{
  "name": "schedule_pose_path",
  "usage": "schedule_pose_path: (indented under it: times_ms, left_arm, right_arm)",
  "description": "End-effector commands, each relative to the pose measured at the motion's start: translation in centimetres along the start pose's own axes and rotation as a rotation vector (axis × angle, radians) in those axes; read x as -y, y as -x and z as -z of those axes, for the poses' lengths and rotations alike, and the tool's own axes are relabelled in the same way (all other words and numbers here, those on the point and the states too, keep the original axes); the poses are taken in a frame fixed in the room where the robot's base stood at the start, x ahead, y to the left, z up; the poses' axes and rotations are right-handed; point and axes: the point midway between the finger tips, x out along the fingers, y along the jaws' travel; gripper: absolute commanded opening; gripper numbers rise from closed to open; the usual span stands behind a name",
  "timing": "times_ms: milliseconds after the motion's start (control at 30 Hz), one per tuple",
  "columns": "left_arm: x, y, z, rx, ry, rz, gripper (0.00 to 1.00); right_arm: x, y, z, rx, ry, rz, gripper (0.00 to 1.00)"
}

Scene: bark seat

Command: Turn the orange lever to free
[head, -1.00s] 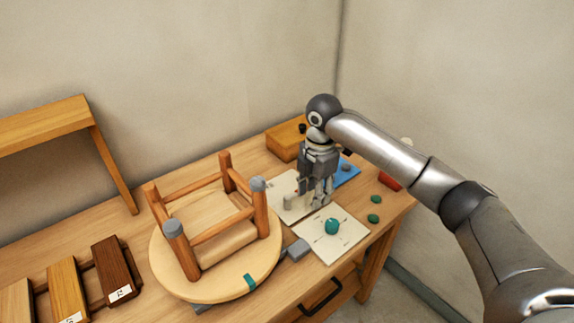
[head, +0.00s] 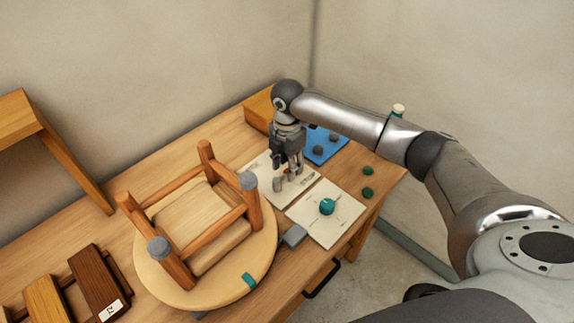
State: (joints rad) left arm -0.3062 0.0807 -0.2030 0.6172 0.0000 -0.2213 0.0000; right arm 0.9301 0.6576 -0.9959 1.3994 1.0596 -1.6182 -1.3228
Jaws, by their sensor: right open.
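My right gripper (head: 286,172) points down over the rear pale board (head: 265,163), with its fingers apart. A small orange-red piece (head: 287,171) shows by the fingertips; it is mostly hidden, and I cannot tell its shape, which way it points, or whether the fingers touch it. A short grey peg (head: 278,185) stands on the same board, just in front of the fingers. My left gripper is not in view.
The front pale board (head: 325,232) carries a teal knob (head: 327,206). An upturned wooden stool (head: 205,215) sits on a round turntable (head: 150,270) to the left. A blue board (head: 328,153) and a wooden box (head: 258,110) lie behind. Two green pieces (head: 368,193) lie right.

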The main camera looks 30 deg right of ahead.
Motion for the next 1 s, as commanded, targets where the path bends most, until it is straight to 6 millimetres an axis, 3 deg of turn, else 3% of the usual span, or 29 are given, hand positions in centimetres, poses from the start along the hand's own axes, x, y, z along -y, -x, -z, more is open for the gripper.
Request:
schedule_pose_path:
  times_ms: [33,167,467,800,1000]
  left_arm:
    - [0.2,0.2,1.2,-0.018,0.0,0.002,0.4]
    - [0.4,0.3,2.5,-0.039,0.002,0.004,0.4]
    - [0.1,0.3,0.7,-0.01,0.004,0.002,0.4]
    - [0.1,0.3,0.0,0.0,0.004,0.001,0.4]
    - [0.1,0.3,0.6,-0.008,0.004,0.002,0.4]
  right_arm:
    - [0.1,-0.5,0.1,-0.001,0.0,0.003,0.4]
    - [0.0,-1.4,0.1,-0.001,0.001,0.0,0.4]
    - [0.0,-1.8,0.0,0.0,0.001,-0.001,0.4]
    - [0.0,-1.7,0.0,0.0,0.001,0.0,0.0]
    - [0.0,-1.7,0.0,0.0,0.0,0.0,0.0]
